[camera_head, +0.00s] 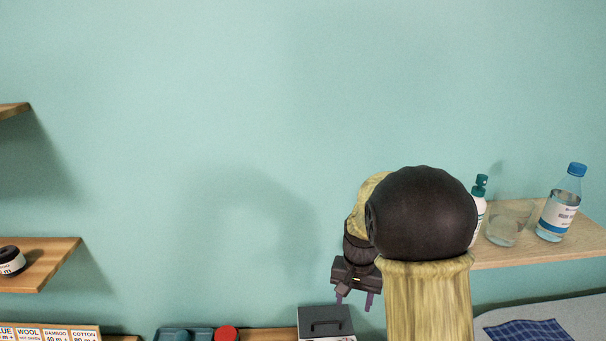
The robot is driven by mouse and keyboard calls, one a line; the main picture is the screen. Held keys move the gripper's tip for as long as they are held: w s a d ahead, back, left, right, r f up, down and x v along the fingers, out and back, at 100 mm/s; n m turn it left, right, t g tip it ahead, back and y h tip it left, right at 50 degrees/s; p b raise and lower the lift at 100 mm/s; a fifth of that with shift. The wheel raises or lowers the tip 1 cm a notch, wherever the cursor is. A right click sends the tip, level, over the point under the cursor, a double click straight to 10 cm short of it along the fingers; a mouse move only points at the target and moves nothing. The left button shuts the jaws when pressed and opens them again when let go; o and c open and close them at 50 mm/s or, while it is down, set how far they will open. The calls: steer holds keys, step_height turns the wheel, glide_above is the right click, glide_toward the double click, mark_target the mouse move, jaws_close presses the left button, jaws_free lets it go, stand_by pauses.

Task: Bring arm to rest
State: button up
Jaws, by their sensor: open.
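My arm rises from the bottom of the head view, right of the middle, and bends over at a dark rounded joint. My gripper (355,300) hangs left of this joint and points down. Its two fingers are apart, and no object shows between them. It is in front of the green wall (180,110), and in the picture its tips are just above a grey box with a dark handle (327,322). I cannot tell how far apart the tips and the box are.
On the right, a wooden shelf (540,247) holds a blue-capped bottle (560,208), a clear glass (503,228) and a green-capped bottle (480,190), partly hidden by my arm. A blue checked cloth (528,331) lies below. Wooden shelves (40,270) are at left, labelled boxes (50,333) below.

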steer(key=s+r+n+t, duration=0.1)
steer(key=s+n, duration=0.3)
steer(key=s, duration=1.1)
steer(key=shift+r+t, duration=0.2)
steer(key=shift+t, duration=0.5)
